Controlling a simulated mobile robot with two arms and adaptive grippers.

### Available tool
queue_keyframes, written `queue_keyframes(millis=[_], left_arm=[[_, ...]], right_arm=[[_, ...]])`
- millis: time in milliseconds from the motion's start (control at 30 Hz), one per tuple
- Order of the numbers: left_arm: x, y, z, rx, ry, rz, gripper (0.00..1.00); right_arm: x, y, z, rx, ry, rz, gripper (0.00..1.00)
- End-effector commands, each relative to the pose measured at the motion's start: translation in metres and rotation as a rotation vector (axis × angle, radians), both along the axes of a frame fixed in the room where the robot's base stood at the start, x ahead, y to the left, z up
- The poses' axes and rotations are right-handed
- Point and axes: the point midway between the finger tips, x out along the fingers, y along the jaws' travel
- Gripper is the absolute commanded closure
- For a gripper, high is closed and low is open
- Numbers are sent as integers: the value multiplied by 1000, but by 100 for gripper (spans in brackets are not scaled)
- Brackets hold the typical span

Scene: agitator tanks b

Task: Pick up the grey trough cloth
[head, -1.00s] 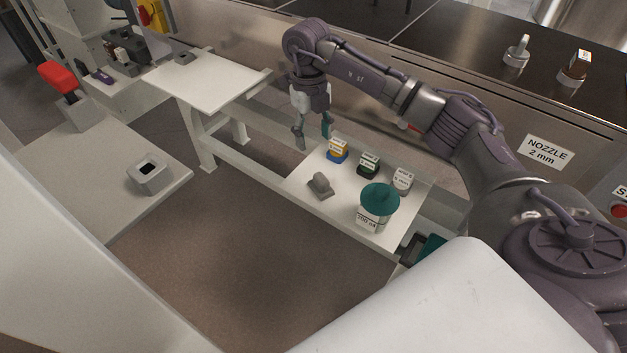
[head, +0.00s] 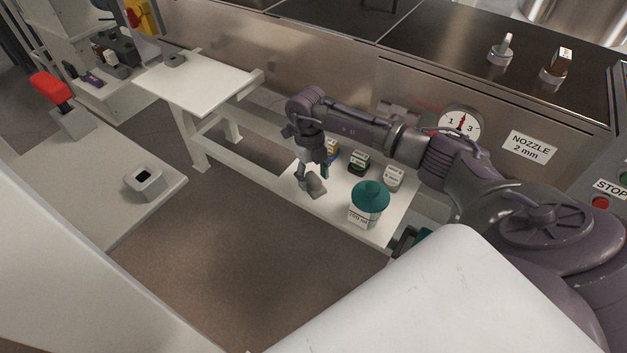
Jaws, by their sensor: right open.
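A small grey lump (head: 317,188), which I take for the grey trough cloth, lies on the low white shelf (head: 345,214) near its left end. My right gripper (head: 313,177) points down at it from above and behind. Its two fingers are apart, one at the left of the lump and one at its upper right. I cannot tell whether they touch it. My left gripper is not in the head view.
A white table (head: 198,84) stands at left.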

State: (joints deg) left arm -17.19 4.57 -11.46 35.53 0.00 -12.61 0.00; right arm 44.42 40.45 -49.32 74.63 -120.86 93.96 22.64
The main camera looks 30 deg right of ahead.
Motion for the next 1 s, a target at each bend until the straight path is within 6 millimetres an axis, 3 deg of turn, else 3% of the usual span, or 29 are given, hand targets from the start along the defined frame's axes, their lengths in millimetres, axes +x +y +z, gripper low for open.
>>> queue_keyframes(millis=[267, 600, 867, 1000], left_arm=[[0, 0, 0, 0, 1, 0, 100], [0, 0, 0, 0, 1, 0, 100], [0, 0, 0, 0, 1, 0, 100], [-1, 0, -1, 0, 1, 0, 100]], right_arm=[[0, 0, -4, 0, -1, -1, 42], [0, 0, -4, 0, -1, -1, 98], [0, 0, -3, 0, -1, -1, 100], [1, -1, 9, -1, -5, 0, 100]])
